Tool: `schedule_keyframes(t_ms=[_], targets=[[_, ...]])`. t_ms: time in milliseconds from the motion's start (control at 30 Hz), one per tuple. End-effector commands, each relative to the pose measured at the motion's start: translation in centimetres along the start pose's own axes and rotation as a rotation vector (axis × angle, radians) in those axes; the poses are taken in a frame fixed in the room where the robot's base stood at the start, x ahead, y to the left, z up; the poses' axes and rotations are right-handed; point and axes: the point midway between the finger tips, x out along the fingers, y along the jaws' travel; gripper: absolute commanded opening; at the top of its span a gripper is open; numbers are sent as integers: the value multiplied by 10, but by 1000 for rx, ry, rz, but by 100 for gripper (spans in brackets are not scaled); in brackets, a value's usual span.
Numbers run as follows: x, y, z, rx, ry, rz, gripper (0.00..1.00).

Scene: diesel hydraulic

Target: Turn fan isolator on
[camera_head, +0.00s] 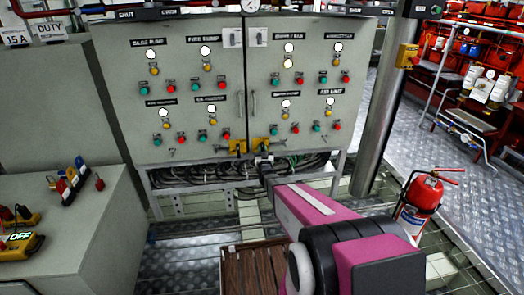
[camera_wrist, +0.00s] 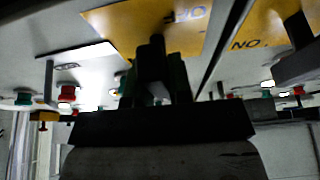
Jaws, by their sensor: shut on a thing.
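Two yellow isolator plates, a left one (camera_head: 236,147) and a right one (camera_head: 261,143), sit low on the grey cabinet, either side of the door seam. I cannot read which is the fan isolator. My gripper (camera_head: 263,161) is at the right one. In the wrist view my gripper (camera_wrist: 162,75) is shut on a dark switch handle (camera_wrist: 156,47), in front of a yellow plate (camera_wrist: 115,22) lettered OFF, seen upside down. The fingers hide much of the handle, so its exact angle is unclear. The other plate (camera_wrist: 262,25), lettered ON, is beside it with its own dark handle (camera_wrist: 299,30).
The cabinet (camera_head: 225,105) carries several green and red buttons close to the gripper. Black cables (camera_head: 215,172) run below it. A metal post (camera_head: 385,100) and a red fire extinguisher (camera_head: 420,200) stand at right. A grey console (camera_head: 75,215) is at left.

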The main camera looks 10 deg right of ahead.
Motion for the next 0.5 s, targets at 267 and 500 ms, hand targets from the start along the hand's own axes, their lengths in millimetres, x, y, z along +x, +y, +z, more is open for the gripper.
schedule_keyframes(t_ms=[267,500], targets=[[0,0,1,5,-2,2,42],[0,0,0,3,-1,1,45]])
